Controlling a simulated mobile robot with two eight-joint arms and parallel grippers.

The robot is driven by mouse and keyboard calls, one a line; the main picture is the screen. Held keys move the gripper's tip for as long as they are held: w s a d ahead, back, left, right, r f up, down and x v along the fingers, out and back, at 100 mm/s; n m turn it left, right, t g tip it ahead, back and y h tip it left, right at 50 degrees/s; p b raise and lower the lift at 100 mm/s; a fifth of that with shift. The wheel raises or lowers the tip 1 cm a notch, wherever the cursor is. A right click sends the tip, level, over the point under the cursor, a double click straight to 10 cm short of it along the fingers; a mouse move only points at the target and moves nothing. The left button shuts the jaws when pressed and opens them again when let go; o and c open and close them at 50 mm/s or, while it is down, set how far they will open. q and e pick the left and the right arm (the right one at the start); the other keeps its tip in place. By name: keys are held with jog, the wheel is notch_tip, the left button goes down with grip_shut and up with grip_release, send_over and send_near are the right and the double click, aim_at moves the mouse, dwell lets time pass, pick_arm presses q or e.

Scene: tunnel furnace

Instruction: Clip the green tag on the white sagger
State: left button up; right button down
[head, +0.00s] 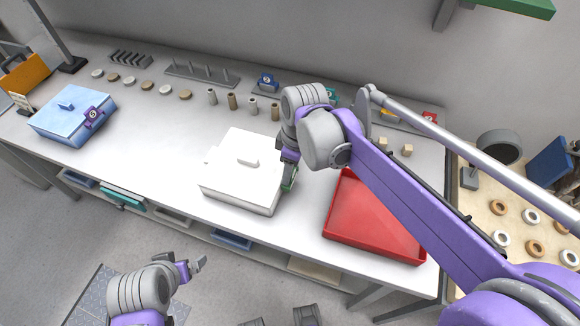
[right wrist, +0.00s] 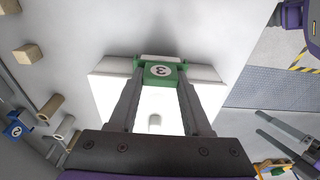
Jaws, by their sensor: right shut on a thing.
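The white sagger (head: 243,172) is a lidded box on the table. It also shows in the right wrist view (right wrist: 112,92), below and around the fingers. My right gripper (head: 289,176) is at the sagger's right side in the head view. It is shut on the green tag (right wrist: 160,72), which bears a white round mark and sits at the sagger's rim between the fingertips. In the head view the tag (head: 291,182) is mostly hidden by the gripper. I cannot tell whether it grips the wall. My left gripper (head: 194,266) is empty, fingers apart, in front of the table.
A red tray (head: 372,222) lies right of the sagger. A blue sagger (head: 72,117) with a purple tag (head: 94,116) stands at the left. Small cylinders (head: 232,101), a blue tag (head: 267,82) and wooden cubes (head: 407,150) lie behind. The table left of the white sagger is clear.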

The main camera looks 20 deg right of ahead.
jog(key=shift+f, duration=0.2)
jog(key=shift+c, duration=1.3)
grip_release()
notch_tip(320, 180, up, 11)
jog(key=d, duration=0.1)
jog(key=shift+s+p, duration=0.35)
jog(key=shift+p, duration=0.05)
jog(key=shift+f, duration=0.1)
